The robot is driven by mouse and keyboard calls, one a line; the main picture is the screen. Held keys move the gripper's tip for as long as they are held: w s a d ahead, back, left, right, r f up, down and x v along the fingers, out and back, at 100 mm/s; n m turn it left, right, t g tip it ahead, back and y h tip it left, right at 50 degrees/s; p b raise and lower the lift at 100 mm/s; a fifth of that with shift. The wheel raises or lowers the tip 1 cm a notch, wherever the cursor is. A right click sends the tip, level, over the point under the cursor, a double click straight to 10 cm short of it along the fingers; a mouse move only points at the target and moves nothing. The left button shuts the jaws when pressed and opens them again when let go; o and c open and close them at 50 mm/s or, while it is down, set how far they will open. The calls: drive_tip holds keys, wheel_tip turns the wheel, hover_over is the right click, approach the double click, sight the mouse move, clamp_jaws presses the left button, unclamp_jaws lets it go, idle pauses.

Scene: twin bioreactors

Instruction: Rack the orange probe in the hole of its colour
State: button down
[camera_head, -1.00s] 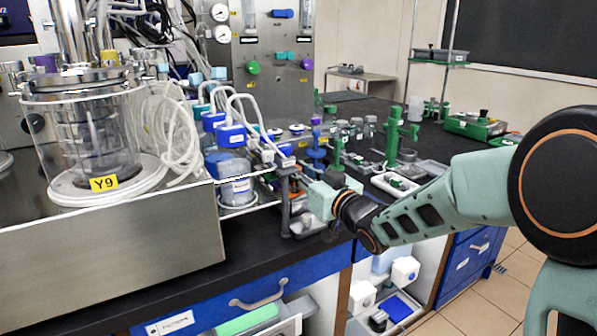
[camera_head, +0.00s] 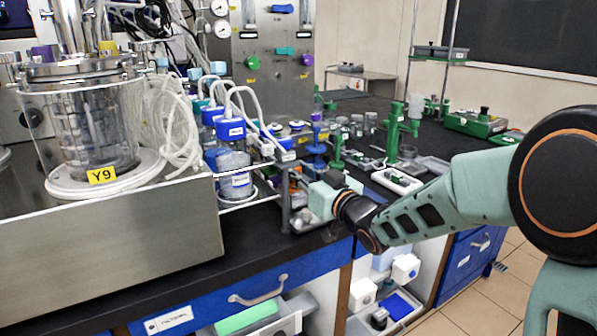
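My gripper (camera_head: 308,196) is at the front of the black bench, beside a small grey stand (camera_head: 285,200). Its pale green body shows, but its fingertips are small and mixed with the clutter, so I cannot tell whether they are open or shut. A small orange-brown patch shows between the grey stand and my gripper; I cannot tell whether it is the orange probe. I cannot make out a rack hole of orange colour.
A glass vessel labelled Y9 (camera_head: 100,130) stands on a metal housing (camera_head: 120,235) at left. Blue-capped bottles (camera_head: 232,165) with white tubing are close left of my gripper. A green stand (camera_head: 393,140) and white tray (camera_head: 397,180) are to its right. Drawers (camera_head: 250,300) lie below.

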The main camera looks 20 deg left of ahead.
drive_tip(key=shift+f, duration=0.15)
drive_tip(key=c, duration=1.7)
unclamp_jaws()
drive_tip(key=shift+o, duration=0.2)
drive_tip(key=v, duration=1.2)
drive_tip(key=shift+w, duration=0.1)
